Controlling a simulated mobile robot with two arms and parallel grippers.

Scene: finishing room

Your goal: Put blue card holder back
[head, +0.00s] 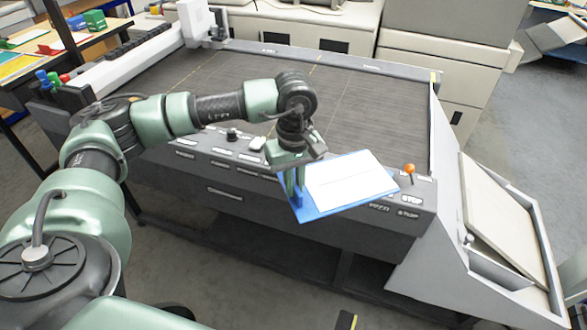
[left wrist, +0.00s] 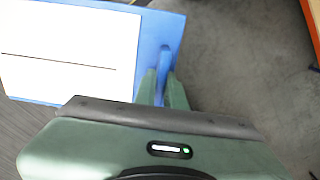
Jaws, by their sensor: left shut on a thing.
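The blue card holder (head: 309,214) is a flat blue board with a white card (head: 345,180) on its face. My left gripper (head: 297,188) is shut on its left edge and holds it in front of the machine's control panel. In the left wrist view, the holder (left wrist: 174,30) is at the upper left, with the fingers of my left gripper (left wrist: 163,88) on a blue part at its edge. The fingers hide part of that edge. My right gripper is not in view.
A large machine with a dark ribbed bed (head: 370,105) fills the middle. An orange-knobbed lever (head: 409,169) stands right of the holder. A grey bin with a pale panel (head: 500,215) is at the right. A table with coloured items (head: 50,45) is at the upper left.

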